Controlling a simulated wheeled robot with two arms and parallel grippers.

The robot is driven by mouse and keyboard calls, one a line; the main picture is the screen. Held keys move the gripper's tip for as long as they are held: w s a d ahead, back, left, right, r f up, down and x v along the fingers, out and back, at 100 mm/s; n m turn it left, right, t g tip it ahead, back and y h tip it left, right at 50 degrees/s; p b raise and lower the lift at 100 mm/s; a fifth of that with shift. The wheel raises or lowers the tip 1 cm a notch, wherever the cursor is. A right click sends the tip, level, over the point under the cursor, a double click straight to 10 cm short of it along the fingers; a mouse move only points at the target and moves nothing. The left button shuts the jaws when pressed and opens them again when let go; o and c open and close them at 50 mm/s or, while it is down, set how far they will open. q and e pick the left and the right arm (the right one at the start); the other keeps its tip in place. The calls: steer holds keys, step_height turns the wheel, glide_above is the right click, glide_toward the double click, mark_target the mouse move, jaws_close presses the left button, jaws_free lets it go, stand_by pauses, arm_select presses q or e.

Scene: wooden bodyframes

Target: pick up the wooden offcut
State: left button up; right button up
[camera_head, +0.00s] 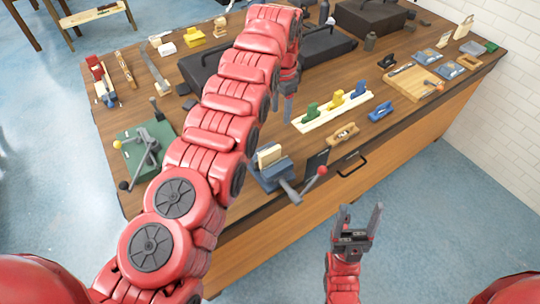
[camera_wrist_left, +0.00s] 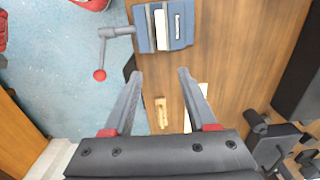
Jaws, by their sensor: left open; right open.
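A pale wooden block, which looks like the offcut (camera_head: 270,156), stands between the jaws of a blue vise (camera_head: 268,177) at the bench's front edge. The block also shows near the top of the left wrist view (camera_wrist_left: 160,30), in the vise (camera_wrist_left: 181,24). My left gripper (camera_head: 288,108) is open and empty above the bench, behind the vise in the head view. In the left wrist view its fingertips (camera_wrist_left: 160,74) are apart, with the vise beyond them. My right gripper (camera_head: 358,218) is open and empty in front of the bench.
A small wooden tool (camera_head: 342,132) lies right of the vise, beside a pale rack (camera_head: 318,119) with green, yellow and blue items. A blue tool (camera_head: 381,111) lies nearby. A green vise (camera_head: 145,150) stands at the left. A dark case (camera_head: 315,47) lies behind my left arm.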

arm_select(q)
steer(key=b, duration=1)
glide_above(276, 147)
steer(key=d, duration=0.1)
step_height(276, 147, down, 10)
steer(key=shift+w+f, duration=0.1)
steer(key=shift+a+p, duration=0.15)
steer(key=shift+p, duration=0.6)
steer(key=shift+f, duration=0.6)
steer(key=shift+a+f+p, duration=0.15)
steer(key=shift+f+p, duration=0.3)
steer(key=shift+p, duration=0.1)
steer(key=f+p, duration=0.1)
steer(key=f, duration=0.1)
steer(key=f+p, duration=0.1)
steer(key=f, duration=0.1)
steer(key=shift+a, duration=0.2)
steer(key=shift+f, duration=0.2)
jaws_close()
